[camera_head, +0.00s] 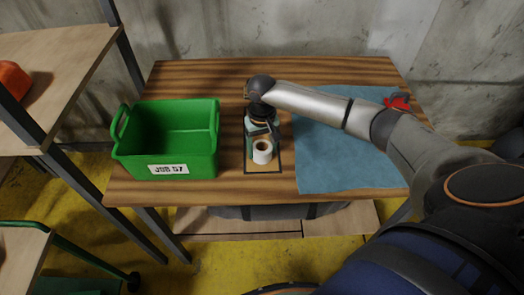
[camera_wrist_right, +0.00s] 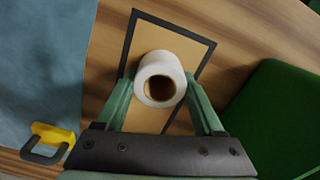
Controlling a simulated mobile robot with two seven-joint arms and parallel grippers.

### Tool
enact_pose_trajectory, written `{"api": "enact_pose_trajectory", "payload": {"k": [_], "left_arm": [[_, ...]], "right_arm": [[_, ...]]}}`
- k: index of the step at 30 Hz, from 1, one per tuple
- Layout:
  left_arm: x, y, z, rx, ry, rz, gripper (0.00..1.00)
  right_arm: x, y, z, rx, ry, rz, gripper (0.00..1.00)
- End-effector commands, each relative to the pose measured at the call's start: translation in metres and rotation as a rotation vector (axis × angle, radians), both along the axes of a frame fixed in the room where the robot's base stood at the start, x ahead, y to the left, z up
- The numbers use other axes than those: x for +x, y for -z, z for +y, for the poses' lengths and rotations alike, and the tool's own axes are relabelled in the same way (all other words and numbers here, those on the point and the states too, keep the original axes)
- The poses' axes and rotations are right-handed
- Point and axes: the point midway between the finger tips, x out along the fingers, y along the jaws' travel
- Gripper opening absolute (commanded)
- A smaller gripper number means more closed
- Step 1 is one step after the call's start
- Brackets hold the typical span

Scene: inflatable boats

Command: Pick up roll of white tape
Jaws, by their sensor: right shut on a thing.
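The roll of white tape (camera_head: 262,157) is over the lower part of the tan, dark-bordered mat (camera_head: 250,168) on the table. In the right wrist view the roll (camera_wrist_right: 176,66) is between the two green fingers, with its brown core facing the camera. My right gripper (camera_head: 262,143) points down and is shut on the roll, one finger on each side. The wrist view shows the same gripper (camera_wrist_right: 160,92) around it. I cannot tell whether the roll touches the mat. My left gripper is not in view.
An empty-looking green crate (camera_head: 187,161) stands left of the mat. A blue cloth (camera_head: 325,160) lies to the right, with a red item (camera_head: 397,102) at its far edge. A yellow and grey item (camera_wrist_right: 50,142) lies on the cloth's edge. A shelf (camera_head: 50,65) stands at left.

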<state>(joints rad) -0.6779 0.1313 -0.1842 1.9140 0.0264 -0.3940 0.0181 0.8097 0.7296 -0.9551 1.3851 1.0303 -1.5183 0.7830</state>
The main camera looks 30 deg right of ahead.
Motion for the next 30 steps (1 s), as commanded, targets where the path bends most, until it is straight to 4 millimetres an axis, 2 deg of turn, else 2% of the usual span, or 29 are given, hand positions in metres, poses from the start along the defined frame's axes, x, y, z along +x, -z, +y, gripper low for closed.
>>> {"api": "enact_pose_trajectory", "payload": {"k": [1,9,20,26,30], "left_arm": [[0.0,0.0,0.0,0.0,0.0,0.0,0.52],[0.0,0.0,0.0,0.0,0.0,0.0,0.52],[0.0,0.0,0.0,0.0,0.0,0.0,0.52],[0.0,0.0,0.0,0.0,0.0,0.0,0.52],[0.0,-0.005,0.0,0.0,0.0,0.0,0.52]], "right_arm": [[0.0,0.0,0.0,0.0,0.0,-0.001,0.43],[0.0,0.0,0.0,0.0,0.0,-0.001,0.13],[0.001,-0.006,0.0,0.001,0.0,-0.002,0.13],[0.002,-0.031,0.0,0.002,0.0,-0.006,0.13],[-0.014,-0.053,0.009,0.002,-0.005,-0.003,0.13]]}}
